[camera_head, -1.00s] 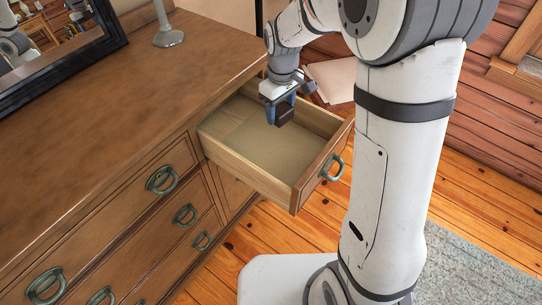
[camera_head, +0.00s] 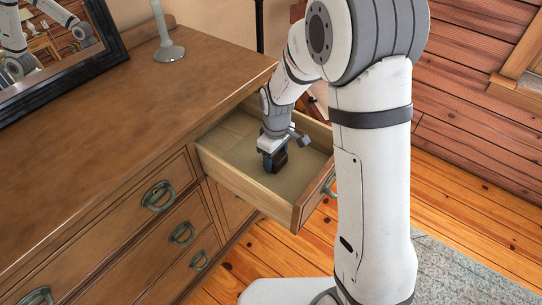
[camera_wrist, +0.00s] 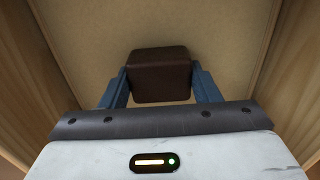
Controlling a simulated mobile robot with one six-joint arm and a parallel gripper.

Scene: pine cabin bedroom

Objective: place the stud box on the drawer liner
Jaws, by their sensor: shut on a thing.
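The stud box (camera_wrist: 160,76) is a small dark brown block. In the wrist view my gripper (camera_wrist: 160,88) is shut on it, with a blue finger on each side. In the head view my gripper (camera_head: 274,160) is down inside the open drawer, and the dark stud box (camera_head: 279,162) shows at its tip. The drawer liner (camera_head: 310,172) is the tan sheet covering the drawer floor; it also shows in the wrist view (camera_wrist: 225,38). The box is over the liner; I cannot tell whether it touches it.
The open drawer (camera_head: 250,190) has wooden walls close around my gripper. The dresser top (camera_head: 110,120) holds a dark-framed mirror (camera_head: 85,65) and a grey-green stand (camera_head: 168,50). A grey rug (camera_head: 460,270) lies on the plank floor at right.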

